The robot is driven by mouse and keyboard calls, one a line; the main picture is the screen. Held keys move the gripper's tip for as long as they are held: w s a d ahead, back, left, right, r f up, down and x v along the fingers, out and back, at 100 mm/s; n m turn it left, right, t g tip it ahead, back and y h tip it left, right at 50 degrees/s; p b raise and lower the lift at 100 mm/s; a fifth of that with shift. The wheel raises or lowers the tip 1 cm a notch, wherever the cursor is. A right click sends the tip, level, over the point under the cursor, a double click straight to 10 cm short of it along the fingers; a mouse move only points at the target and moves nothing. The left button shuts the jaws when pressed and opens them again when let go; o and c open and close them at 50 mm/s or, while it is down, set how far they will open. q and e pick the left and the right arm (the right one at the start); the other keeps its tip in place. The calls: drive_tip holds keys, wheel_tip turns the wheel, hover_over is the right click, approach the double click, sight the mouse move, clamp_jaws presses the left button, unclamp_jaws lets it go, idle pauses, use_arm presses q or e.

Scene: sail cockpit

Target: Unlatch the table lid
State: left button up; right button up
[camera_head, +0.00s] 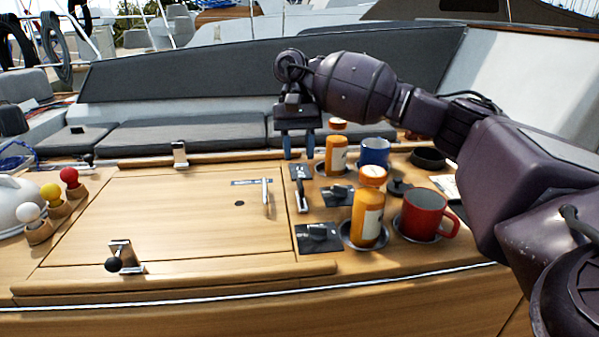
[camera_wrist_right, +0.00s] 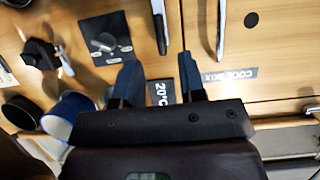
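The wooden table lid (camera_head: 150,215) lies flat and closed, with a "COOL BOX" label and a metal bar handle (camera_head: 266,196) at its right. The lid also shows in the right wrist view (camera_wrist_right: 280,55). A front latch (camera_head: 124,257) with a black knob sits at the lid's near edge. A rear latch (camera_head: 180,154) stands at the far edge. Whether either latch is fastened I cannot tell. My right gripper (camera_head: 298,155) is open and empty, fingers pointing down, beyond the lid's far right corner, near a black lever (camera_head: 301,192). My left gripper is out of view.
Right of the lid stand orange bottles (camera_head: 368,212), a red mug (camera_head: 425,214), a blue mug (camera_head: 374,152) and black control plates (camera_head: 318,238). Left are holders with red, yellow and white balls (camera_head: 52,192). The lid's top is clear. A grey cushioned bench (camera_head: 180,133) lies behind.

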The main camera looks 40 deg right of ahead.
drive_tip(key=shift+v, duration=1.9)
